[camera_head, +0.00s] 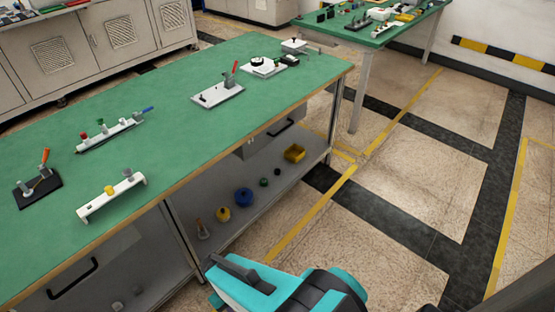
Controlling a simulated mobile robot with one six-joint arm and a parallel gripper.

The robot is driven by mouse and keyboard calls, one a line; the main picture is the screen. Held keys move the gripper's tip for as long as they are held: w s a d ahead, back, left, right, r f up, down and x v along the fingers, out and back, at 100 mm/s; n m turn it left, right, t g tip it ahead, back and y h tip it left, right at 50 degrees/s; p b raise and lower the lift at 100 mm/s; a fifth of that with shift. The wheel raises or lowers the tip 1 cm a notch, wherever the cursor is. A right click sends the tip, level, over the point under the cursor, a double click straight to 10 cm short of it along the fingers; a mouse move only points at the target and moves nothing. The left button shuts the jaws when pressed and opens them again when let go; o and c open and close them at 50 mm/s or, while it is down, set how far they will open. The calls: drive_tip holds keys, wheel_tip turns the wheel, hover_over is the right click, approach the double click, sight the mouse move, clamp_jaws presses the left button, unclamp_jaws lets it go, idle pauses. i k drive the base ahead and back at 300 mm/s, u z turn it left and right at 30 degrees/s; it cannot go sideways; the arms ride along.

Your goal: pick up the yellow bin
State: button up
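The yellow bin (295,153) is a small open box on the grey lower shelf of the green-topped workbench, near the shelf's far right end. It stands under the tabletop, close to the right-hand leg. My arm shows at the bottom centre in teal and dark grey. Its end, which looks like my gripper (236,270), is in front of the bench and well short of the bin. The fingertips do not show clearly, so I cannot tell whether it is open or shut. Nothing is seen between its fingers.
The shelf (262,172) also holds a blue round object (243,197), a yellow round one (222,214) and small dark pieces. The green tabletop (170,170) overhangs it and carries several fixtures. Open tiled floor (400,190) lies right of the bench. A second bench (362,85) stands behind.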

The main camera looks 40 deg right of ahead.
sight(294, 154)
drive_tip(key=k, duration=0.15)
drive_tip(key=u, duration=1.7)
drive_tip(key=k, duration=1.05)
drive_tip(key=z, duration=1.7)
